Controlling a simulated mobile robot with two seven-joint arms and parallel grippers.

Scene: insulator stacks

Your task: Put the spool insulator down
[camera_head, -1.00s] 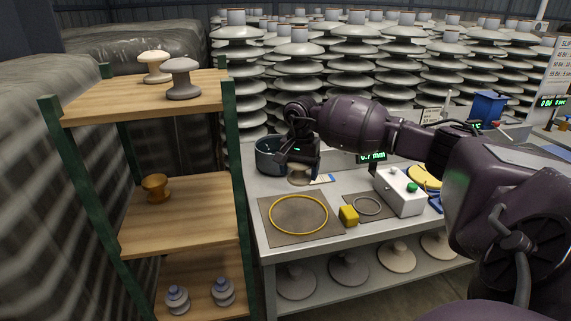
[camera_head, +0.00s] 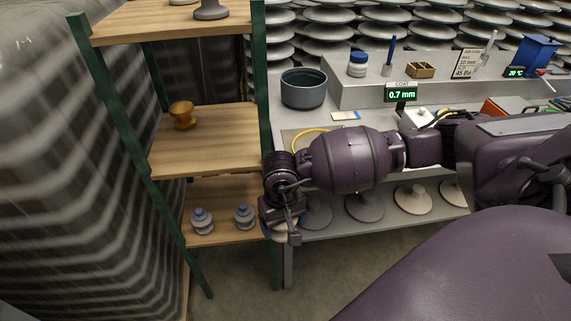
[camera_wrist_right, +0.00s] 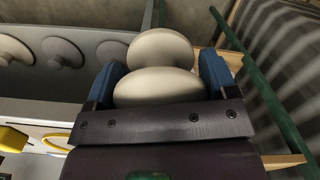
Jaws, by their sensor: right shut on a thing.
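My right gripper (camera_head: 283,222) is low beside the shelf's right front post, in front of the work table's left end. In the right wrist view it also shows, its two blue-padded fingers (camera_wrist_right: 160,82) shut on a cream spool insulator (camera_wrist_right: 160,50). The spool's two rounded flanges show there. In the head view only a small pale part of the held spool shows below the gripper, which hides the rest. The spool is in the air, apart from any board as far as I can see. My left gripper is not in view.
The wooden shelf unit has green posts. Its middle board (camera_head: 222,150) holds an amber spool (camera_head: 183,115). Its lower board holds two blue-grey insulators (camera_head: 202,221) (camera_head: 245,217). A grey spool (camera_head: 211,10) stands on top. The table has a dark pot (camera_head: 303,88) and disc insulators (camera_head: 365,207) beneath.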

